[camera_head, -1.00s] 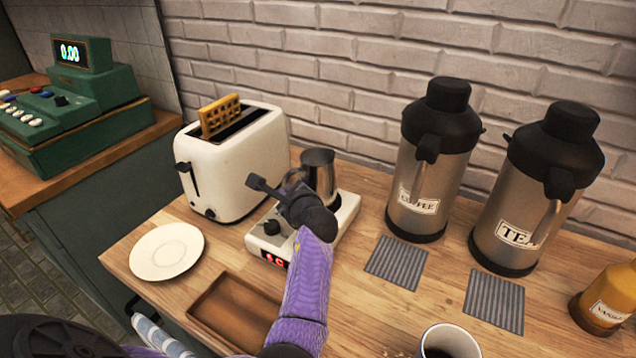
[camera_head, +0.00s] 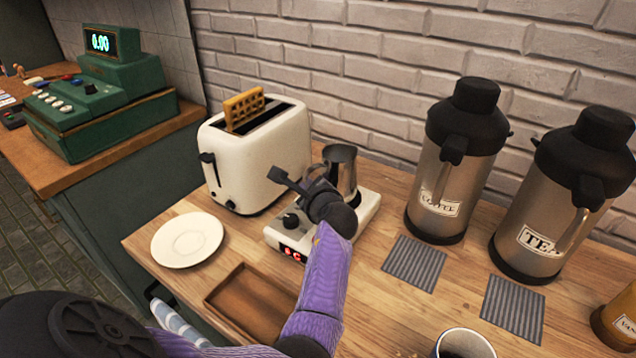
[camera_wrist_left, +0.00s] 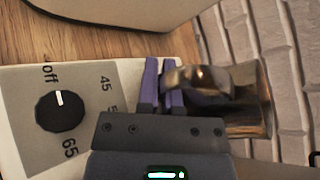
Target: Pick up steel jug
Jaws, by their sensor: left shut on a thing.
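The steel jug (camera_head: 341,167) stands upright at the white hot plate with a dial and red display (camera_head: 290,250), in front of the brick wall. My left gripper (camera_head: 318,190) is at the jug's near left side and hides part of it and of the plate. In the left wrist view the jug (camera_wrist_left: 248,98) lies sideways in the picture, and my left gripper's purple fingers (camera_wrist_left: 162,85) are shut on its handle. Whether the jug's base touches the plate is hidden. My right gripper is not in view.
A white toaster (camera_head: 255,150) with a waffle stands close behind on the left. Coffee (camera_head: 450,165) and tea (camera_head: 560,200) flasks stand to the right. A white saucer (camera_head: 187,240) and a brown tray (camera_head: 250,300) lie in front. Grey striped mats (camera_head: 414,263) lie right of the plate.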

